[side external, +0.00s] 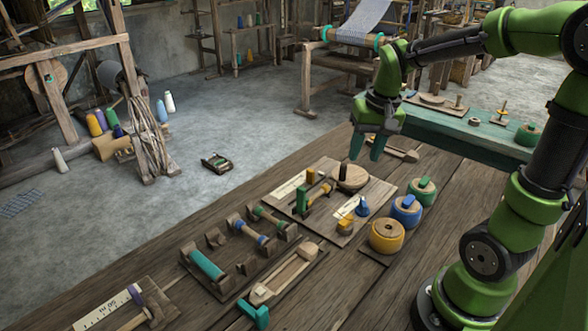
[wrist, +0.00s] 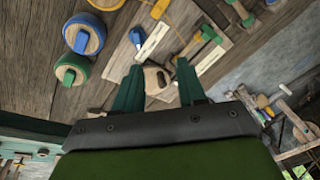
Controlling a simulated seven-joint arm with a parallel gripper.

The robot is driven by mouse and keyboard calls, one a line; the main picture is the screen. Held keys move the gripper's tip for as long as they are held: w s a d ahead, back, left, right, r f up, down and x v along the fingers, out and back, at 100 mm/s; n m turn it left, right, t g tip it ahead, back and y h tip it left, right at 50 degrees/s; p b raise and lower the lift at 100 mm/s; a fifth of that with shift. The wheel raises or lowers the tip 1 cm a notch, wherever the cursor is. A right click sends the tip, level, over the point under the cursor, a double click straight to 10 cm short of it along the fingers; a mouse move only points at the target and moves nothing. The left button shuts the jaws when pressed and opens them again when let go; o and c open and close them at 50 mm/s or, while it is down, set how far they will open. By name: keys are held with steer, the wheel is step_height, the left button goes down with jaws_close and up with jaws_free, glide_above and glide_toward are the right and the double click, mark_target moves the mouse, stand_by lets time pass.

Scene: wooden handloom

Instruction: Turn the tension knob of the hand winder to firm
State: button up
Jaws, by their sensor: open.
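The hand winder's board (side external: 378,197) lies on the wooden bench in the side view, with a round wooden disc (side external: 352,178) and a dark upright peg on it. A small blue pointed piece (side external: 362,207) and a yellow block (side external: 345,222) stand at its near edge; I cannot tell for sure which piece is the tension knob. The blue piece also shows in the wrist view (wrist: 137,37). My gripper (side external: 367,147) is open and empty, pointing down above the disc's far right. In the wrist view, the wooden disc (wrist: 155,80) shows between its fingers, partly hidden.
Yellow (side external: 387,237), blue (side external: 405,212) and green (side external: 422,191) spools stand right of the board. A rack with bobbins (side external: 240,245) and a wooden slide with a green handle (side external: 290,270) lie to the left. The bench's near right is clear.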

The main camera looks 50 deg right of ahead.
steer(key=m+g, duration=0.1)
steer(key=g, duration=0.1)
glide_above(364, 202)
step_height(364, 202, down, 17)
steer(key=shift+f, duration=0.1)
steer(key=shift+c, duration=0.3)
jaws_close()
